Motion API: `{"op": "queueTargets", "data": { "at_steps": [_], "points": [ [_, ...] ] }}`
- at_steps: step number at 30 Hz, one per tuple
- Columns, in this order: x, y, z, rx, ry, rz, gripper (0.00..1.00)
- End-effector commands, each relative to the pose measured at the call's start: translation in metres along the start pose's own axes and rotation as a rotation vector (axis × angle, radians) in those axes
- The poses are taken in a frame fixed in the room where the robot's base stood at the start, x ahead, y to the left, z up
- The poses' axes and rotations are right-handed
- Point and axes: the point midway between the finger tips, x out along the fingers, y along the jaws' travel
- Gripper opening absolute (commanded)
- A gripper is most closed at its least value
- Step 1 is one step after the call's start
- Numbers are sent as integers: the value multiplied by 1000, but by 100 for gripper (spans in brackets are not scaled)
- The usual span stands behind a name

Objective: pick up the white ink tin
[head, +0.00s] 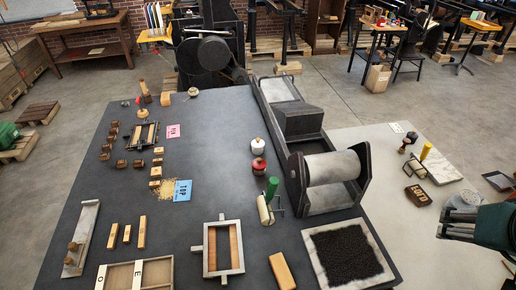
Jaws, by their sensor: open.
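The white ink tin (258,145) stands upright on the dark table, with a dark knob on top. It is left of the large roller press and just behind a red tin (259,166), with a small gap between them. My gripper (444,232) is at the right edge of the head view, partly cut off, over the pale right part of the table. It is open, and its fingers point left. It is far from the white tin, with the press between them in the picture. I see nothing held in it.
The roller press (330,168) stands right of the tins. A green-handled brayer (268,201) lies in front of them. The table left of the white tin is clear.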

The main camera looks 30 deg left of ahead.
Motion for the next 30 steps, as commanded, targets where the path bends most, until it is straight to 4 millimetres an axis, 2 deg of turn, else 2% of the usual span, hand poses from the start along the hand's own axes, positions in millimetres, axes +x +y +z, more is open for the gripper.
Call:
{"op": "queueTargets", "data": {
  "at_steps": [14, 30],
  "points": [
    [-4, -41, -85, -325, -72, -35, 50],
    [9, -112, -176, -715, -148, -78, 50]
  ]
}}
